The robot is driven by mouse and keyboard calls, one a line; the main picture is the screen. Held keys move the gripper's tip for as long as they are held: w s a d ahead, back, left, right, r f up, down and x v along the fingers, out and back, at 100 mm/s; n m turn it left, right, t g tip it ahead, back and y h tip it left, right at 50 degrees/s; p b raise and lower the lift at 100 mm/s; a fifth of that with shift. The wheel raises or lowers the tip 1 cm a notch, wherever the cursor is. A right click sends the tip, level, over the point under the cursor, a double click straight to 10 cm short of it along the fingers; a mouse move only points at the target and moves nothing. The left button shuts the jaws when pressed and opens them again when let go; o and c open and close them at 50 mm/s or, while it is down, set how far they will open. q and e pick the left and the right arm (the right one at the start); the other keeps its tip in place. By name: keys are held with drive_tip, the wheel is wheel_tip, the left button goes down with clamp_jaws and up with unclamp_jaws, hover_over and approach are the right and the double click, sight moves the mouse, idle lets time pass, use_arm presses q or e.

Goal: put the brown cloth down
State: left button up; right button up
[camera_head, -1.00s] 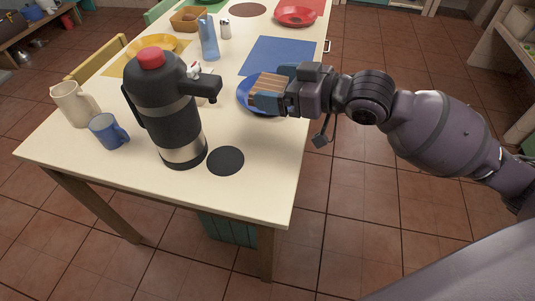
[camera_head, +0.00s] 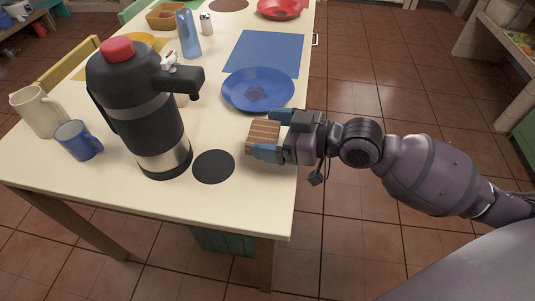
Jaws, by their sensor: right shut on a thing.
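The brown cloth (camera_head: 262,136) is a small, striped brown piece near the right edge of the table, between the blue plate and the black round mat. My right gripper (camera_head: 269,134) comes in from the right and is shut on the cloth, with one blue-grey finger on its far side and one on its near side. I cannot tell whether the cloth touches the tabletop. My left gripper is not in view.
The blue plate (camera_head: 258,90) lies just behind the cloth, partly on a blue placemat (camera_head: 265,52). A black flask (camera_head: 140,110), a black round mat (camera_head: 213,167) and a blue mug (camera_head: 78,141) are to the left. Bare tabletop (camera_head: 250,205) lies in front.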

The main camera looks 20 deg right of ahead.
drive_tip(key=shift+f, duration=0.7)
wheel_tip(320, 180, down, 6)
drive_tip(key=shift+r+b, duration=0.25)
drive_tip(key=shift+b, duration=0.95)
drive_tip(key=shift+f, duration=0.2)
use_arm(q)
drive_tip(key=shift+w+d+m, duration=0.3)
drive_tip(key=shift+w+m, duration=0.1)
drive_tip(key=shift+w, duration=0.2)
use_arm(e)
drive_tip(key=shift+r, duration=0.25)
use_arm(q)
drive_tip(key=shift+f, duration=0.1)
use_arm(e)
drive_tip(key=shift+f, duration=0.25)
drive_tip(key=o, duration=0.6)
drive_tip(key=shift+o, duration=0.2)
drive_tip(key=shift+r, duration=0.1)
